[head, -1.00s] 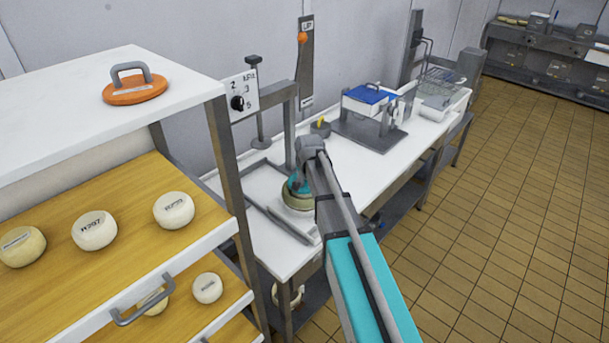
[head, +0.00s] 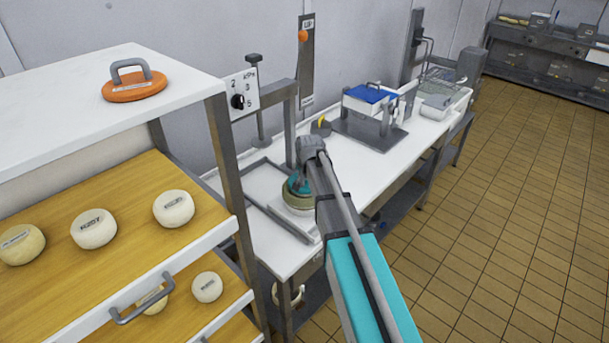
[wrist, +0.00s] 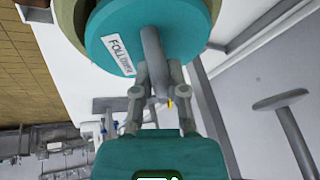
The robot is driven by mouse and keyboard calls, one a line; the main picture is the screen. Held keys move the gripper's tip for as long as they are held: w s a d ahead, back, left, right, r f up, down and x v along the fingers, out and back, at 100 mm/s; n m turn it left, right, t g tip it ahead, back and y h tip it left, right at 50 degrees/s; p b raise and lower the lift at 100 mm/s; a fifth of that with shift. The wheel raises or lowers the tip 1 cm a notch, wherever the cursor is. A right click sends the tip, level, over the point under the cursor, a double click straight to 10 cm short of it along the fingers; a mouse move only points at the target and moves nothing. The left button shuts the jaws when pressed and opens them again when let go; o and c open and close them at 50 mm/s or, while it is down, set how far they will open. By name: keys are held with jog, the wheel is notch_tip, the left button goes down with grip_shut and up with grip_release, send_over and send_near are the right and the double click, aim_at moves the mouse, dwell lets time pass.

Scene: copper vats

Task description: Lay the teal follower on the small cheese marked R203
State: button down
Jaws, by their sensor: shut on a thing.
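No mark on that piece is visible. Small pale cheeses stand on the shelves, one of them a marked cheese (head: 94,229); I cannot read R203 on any.
A press frame (head: 284,92) with a dial stands behind and left of my gripper. An orange handled disc (head: 136,91) lies on the rack's top. A scale-like stand with a blue top (head: 369,93) is further along the bench (head: 345,160). Tiled floor is clear at right.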

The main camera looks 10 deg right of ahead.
jog(key=shift+f+b, duration=0.45)
jog(key=shift+f, duration=0.05)
dwell(0.5)
jog(key=c, duration=0.6)
grip_release()
jog(key=shift+r+p, duration=3.55)
jog(key=s+f+n+g+b, duration=0.2)
jog(key=s+f, duration=0.1)
jog(key=s, duration=1.1)
jog(key=s+f+n+g+b, duration=0.2)
jog(key=s+f+n+g, duration=0.1)
jog(key=s, duration=1.1)
jog(key=shift+s+d, duration=0.25)
jog(key=shift+s, duration=0.15)
